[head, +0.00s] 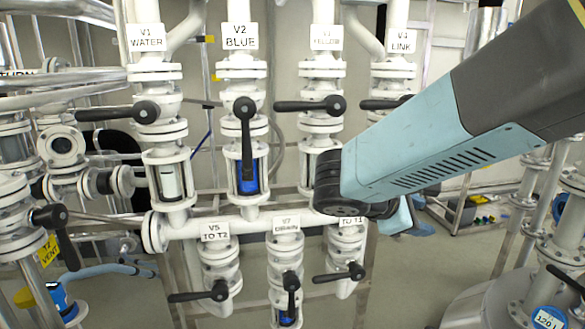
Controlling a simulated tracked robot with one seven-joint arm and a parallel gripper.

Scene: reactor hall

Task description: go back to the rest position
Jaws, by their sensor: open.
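My arm crosses the right half of the head view, from the top right corner down to a dark joint near the middle. A small light blue part of my arm shows below that joint. My gripper is not in view; the arm's far end is hidden or out of the picture. My arm stands in front of the lower part of the V3 and V4 pipes. I cannot tell from this view whether it touches them.
The V1 handle (118,112) and V3 handle (310,105) lie level. The V2 handle (246,135) hangs down above a blue-filled sight glass (247,178). The V5 handle (198,293) is near level. A tank (480,305) stands lower right. Open floor (440,250) shows behind.

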